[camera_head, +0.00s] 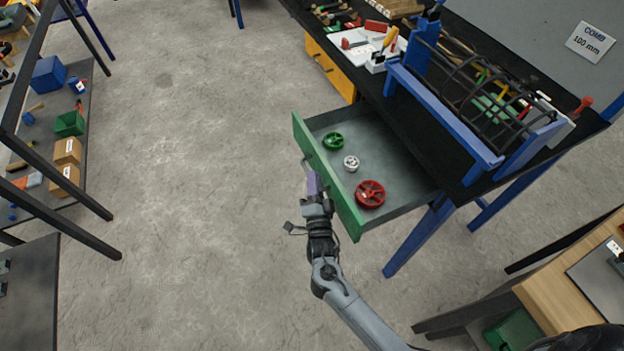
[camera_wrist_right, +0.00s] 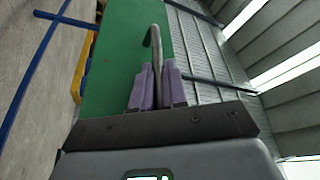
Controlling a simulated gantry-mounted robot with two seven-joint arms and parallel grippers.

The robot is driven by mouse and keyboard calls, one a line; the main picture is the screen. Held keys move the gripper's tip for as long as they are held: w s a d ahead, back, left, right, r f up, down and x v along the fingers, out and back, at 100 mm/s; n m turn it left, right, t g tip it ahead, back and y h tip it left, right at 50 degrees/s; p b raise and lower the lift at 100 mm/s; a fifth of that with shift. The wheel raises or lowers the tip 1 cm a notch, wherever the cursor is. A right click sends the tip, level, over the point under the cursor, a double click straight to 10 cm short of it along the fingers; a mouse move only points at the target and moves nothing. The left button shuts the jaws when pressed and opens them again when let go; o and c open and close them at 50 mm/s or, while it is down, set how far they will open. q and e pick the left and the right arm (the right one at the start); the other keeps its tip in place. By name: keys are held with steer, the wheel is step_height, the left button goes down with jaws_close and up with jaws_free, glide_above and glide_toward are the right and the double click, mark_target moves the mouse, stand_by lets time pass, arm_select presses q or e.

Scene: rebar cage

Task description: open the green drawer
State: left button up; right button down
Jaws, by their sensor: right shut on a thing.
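The green drawer (camera_head: 328,181) is pulled out from under the black-topped workbench, and its grey inside is in view. A green handwheel (camera_head: 333,141), a small white handwheel (camera_head: 351,163) and a red handwheel (camera_head: 370,193) lie in it. My right gripper (camera_head: 312,180) is at the outer face of the drawer front. In the right wrist view its purple fingers (camera_wrist_right: 157,86) are shut on the grey bar handle (camera_wrist_right: 155,50), beside the green drawer front (camera_wrist_right: 115,60). My left gripper is not in view.
The workbench (camera_head: 440,135) carries a blue frame with a rebar cage (camera_head: 480,85). A yellow drawer unit (camera_head: 330,68) is beyond the green drawer. Shelves with bins (camera_head: 69,124) stand at the left. The concrete floor left of the drawer is clear.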

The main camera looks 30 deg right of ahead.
steer(key=shift+f, duration=0.35)
steer(key=c, duration=1.4)
jaws_free()
steer(key=shift+c, duration=0.2)
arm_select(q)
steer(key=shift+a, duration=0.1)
arm_select(e)
steer(key=shift+r, duration=0.15)
